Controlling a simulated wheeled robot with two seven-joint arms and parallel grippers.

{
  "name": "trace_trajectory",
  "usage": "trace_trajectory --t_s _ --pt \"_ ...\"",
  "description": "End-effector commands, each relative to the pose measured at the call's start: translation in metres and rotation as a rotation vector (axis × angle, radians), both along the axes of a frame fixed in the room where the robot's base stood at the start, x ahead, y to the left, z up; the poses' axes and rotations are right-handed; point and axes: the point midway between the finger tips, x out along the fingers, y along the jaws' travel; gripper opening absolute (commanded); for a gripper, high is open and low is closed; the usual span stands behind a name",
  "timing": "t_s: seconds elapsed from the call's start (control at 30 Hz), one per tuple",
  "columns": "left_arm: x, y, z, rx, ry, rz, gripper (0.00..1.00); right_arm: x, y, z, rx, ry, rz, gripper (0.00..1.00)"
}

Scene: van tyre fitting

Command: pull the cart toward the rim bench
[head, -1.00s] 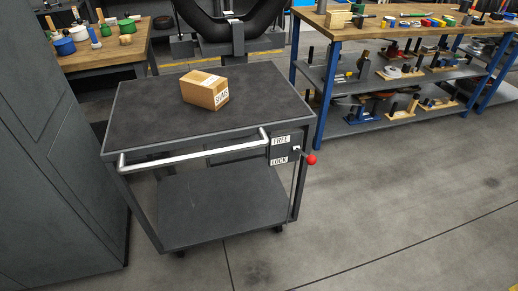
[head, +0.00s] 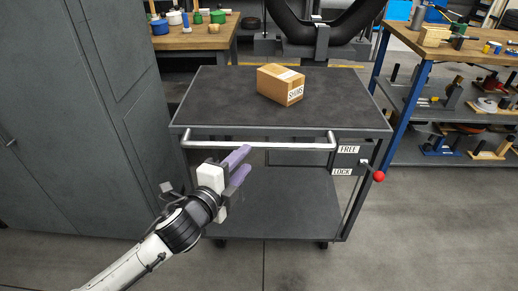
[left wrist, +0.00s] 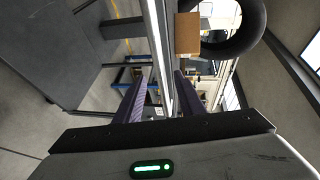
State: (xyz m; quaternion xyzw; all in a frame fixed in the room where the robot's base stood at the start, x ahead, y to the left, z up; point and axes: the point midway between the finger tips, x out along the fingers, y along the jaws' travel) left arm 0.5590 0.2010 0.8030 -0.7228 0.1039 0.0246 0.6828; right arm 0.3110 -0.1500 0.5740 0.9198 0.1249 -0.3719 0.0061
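The dark grey cart (head: 215,95) stands ahead of me with a pale handle bar (head: 290,147) along its near side. A cardboard box (head: 280,84) marked SHIMS lies on its top. A lever with a red knob (head: 379,176) sticks out at the right, beside FREE and LOCK labels. My left gripper (head: 244,164) is open and empty just in front of the handle's left part. In the left wrist view the gripper's (left wrist: 160,90) fingers are apart, and the handle bar (left wrist: 155,40) runs lengthwise between their lines; I cannot tell if it lies within their reach. My right gripper is out of view.
A tall grey cabinet (head: 100,110) stands close on the left. A wooden bench (head: 190,38) with pots is behind it. Another bench with blue legs (head: 405,115) and loaded shelves stands at the right. A large tyre (head: 345,25) is behind the cart. The front floor is clear.

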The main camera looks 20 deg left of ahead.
Motion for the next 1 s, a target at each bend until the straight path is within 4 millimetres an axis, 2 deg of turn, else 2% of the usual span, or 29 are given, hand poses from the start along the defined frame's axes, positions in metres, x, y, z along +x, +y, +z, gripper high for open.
trace_trajectory --t_s 0.3,0.5,0.7,0.93,1.0 --pt "0.056 -0.007 -0.010 -0.006 0.001 0.001 0.36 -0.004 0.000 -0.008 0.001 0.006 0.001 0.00" --pt "0.083 -0.011 -0.016 -0.007 0.003 0.000 0.36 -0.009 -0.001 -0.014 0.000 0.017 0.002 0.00" --pt "0.093 -0.012 -0.018 -0.008 0.003 0.000 0.36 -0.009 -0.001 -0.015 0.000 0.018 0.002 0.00" --pt "0.093 -0.012 -0.018 -0.008 0.004 0.000 0.36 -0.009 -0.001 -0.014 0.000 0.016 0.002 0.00" --pt "0.093 -0.012 -0.018 -0.008 0.004 0.000 0.24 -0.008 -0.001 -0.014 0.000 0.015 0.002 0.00"
